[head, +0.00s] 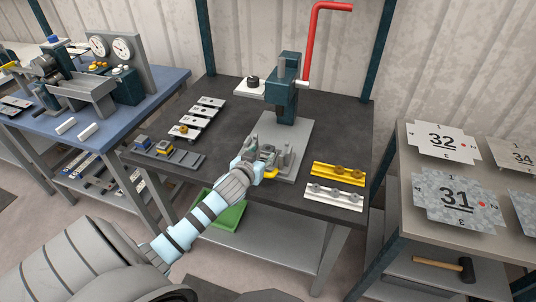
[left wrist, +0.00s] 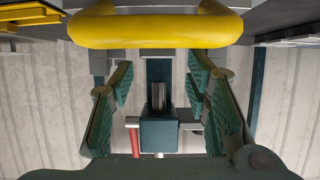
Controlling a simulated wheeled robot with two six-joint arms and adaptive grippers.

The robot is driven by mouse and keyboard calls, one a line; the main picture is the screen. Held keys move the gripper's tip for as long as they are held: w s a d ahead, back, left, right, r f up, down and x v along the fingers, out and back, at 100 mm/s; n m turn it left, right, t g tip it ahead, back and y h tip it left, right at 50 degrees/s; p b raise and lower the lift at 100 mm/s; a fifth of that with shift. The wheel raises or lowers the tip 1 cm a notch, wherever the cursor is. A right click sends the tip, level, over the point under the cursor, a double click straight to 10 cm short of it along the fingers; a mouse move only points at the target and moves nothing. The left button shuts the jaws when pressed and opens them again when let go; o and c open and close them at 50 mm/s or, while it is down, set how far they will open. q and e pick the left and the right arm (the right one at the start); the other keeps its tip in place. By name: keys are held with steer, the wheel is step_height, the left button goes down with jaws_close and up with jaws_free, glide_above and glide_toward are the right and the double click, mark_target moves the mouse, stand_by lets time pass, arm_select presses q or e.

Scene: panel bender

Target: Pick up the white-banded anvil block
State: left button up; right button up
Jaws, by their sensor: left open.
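My left gripper (head: 258,171) reaches in at the front of the bender's grey base (head: 299,137). In the left wrist view the fingers (left wrist: 160,76) stand wide apart with nothing between them. A yellow bar (left wrist: 160,28) is close across the top of that view; a small yellow part (head: 271,174) shows beside the gripper in the head view. Small grey blocks (head: 285,156) stand on the base, partly hidden by my gripper. A grey holder (head: 190,160) at the table's left carries small blocks, one blue-topped, one with yellow. I cannot make out a white band on any block. My right gripper is out of view.
The bender's teal column (head: 283,95) and red lever (head: 311,45) rise behind the base. A yellow rail (head: 340,172) and a white rail (head: 333,196) lie to the right. Several grey plates (head: 197,119) lie at left. A green bin (head: 226,216) is below.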

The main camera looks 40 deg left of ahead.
mark_target(267, 151)
arm_select(q)
steer(key=x, duration=0.4)
steer(key=shift+w+f+b, duration=0.15)
steer(key=shift+w+b, duration=0.15)
steer(key=shift+b, duration=0.05)
jaws_close()
